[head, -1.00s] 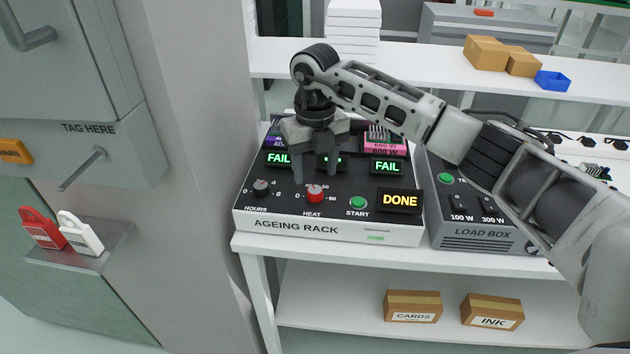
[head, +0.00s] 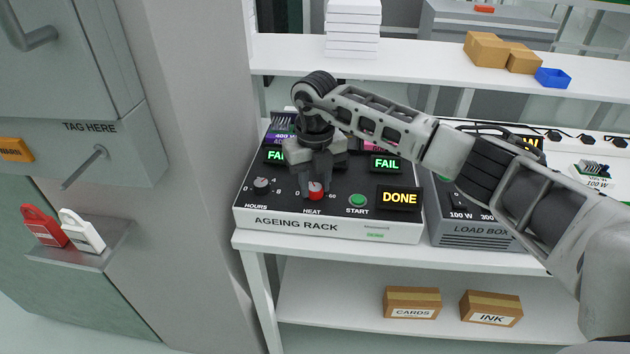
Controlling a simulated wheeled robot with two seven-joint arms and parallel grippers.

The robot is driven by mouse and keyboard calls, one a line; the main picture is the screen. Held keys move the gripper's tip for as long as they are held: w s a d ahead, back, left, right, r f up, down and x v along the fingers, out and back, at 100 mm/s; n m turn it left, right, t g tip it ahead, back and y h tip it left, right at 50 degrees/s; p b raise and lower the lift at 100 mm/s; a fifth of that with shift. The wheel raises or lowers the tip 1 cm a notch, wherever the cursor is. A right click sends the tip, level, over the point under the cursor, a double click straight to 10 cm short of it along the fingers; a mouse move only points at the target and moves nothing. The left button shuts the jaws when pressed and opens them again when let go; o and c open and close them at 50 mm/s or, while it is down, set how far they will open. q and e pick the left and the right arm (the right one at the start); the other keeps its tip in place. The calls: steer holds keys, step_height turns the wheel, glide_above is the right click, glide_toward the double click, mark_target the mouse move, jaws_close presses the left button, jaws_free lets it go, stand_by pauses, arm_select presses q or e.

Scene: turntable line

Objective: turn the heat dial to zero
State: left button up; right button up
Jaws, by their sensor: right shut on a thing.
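The red heat dial (head: 316,190) is on the front panel of the ageing rack (head: 290,228), above the label HEAT. My right gripper (head: 316,184) points down at it from above, its fingers closed around the dial. The fingers hide much of the dial and its scale, so I cannot read its setting. The rack's displays show FAIL and DONE (head: 399,199). My left gripper is not in view.
The black hours dial (head: 261,186) is left of the heat dial. The green start button (head: 357,200) and DONE panel are right of it. The load box (head: 480,235) stands beside the rack. A grey pillar (head: 205,150) rises at the left.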

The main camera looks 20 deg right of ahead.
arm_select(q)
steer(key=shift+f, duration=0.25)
arm_select(e)
steer(key=shift+n, duration=0.3)
steer(key=shift+n+b, duration=0.3)
steer(key=shift+b, duration=0.05)
steer(key=shift+n+b, duration=0.6)
steer(key=shift+n, duration=0.5)
steer(key=n+b, duration=0.1)
steer(key=n, duration=0.2)
steer(key=shift+n, duration=0.3)
steer(key=n+b, duration=0.1)
steer(key=n, duration=0.2)
steer(key=shift+n+b, duration=0.3)
steer(key=shift+b, duration=0.05)
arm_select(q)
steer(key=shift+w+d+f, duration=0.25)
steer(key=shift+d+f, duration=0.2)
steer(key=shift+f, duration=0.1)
arm_select(e)
steer(key=shift+n, duration=0.6)
steer(key=shift+r, duration=0.1)
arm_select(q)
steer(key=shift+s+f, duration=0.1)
arm_select(e)
steer(key=o, duration=1)
